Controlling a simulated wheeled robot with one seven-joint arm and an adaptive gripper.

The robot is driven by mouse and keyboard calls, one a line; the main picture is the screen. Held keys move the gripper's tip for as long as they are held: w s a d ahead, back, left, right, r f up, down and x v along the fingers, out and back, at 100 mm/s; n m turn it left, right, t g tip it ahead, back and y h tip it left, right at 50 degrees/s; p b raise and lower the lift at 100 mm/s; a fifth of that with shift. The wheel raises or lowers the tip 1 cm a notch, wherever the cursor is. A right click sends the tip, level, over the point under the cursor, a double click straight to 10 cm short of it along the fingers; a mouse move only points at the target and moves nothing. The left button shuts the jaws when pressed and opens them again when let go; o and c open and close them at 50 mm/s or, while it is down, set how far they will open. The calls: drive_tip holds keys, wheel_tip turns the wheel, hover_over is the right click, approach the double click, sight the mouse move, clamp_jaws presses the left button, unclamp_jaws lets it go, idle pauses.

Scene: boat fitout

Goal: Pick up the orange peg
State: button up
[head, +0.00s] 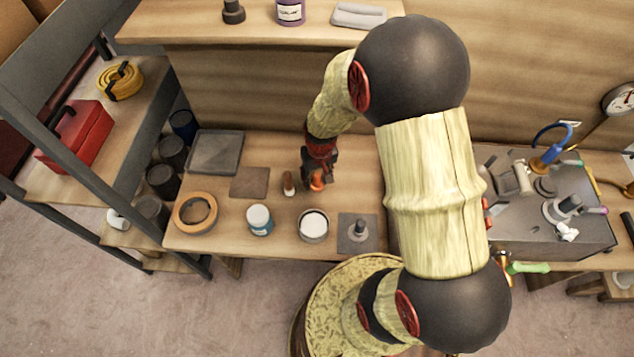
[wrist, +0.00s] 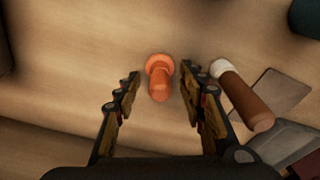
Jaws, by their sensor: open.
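The orange peg (wrist: 160,80) stands on the wooden bench, with a wide round flange and a narrower stem. It shows between the two fingers of my gripper (wrist: 161,88) in the wrist view, with space on both sides. In the head view the peg (head: 317,184) is partly hidden beneath my gripper (head: 316,178). My gripper is open and empty, pointing down over the peg. I cannot tell the exact height of the fingertips above the bench.
A brown cylinder with a white end (head: 288,184) is close beside my gripper. A white-lidded jar (head: 259,220), a round tin (head: 313,226) and a grey plate with a knob (head: 346,246) stand nearer the front. A tape roll (head: 180,212) lies left.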

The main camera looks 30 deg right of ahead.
sight(317, 173)
drive_tip(key=c, duration=1)
drive_tip(key=shift+r, duration=0.1)
drive_tip(key=shift+r, duration=0.45)
wheel_tip(317, 173, up, 2)
drive_tip(key=shift+r+p, duration=0.1)
drive_tip(key=shift+p, duration=0.55)
drive_tip(key=s+r+p, duration=0.1)
drive_tip(key=s+r, duration=0.2)
drive_tip(key=s, duration=0.1)
drive_tip(key=s+a+r+p, duration=0.1)
drive_tip(key=s+r+p, duration=0.1)
drive_tip(key=s, duration=0.3)
drive_tip(key=s+r+p, duration=0.2)
drive_tip(key=s+r, duration=0.3)
drive_tip(key=shift+a, duration=0.3)
drive_tip(key=shift+f, duration=0.1)
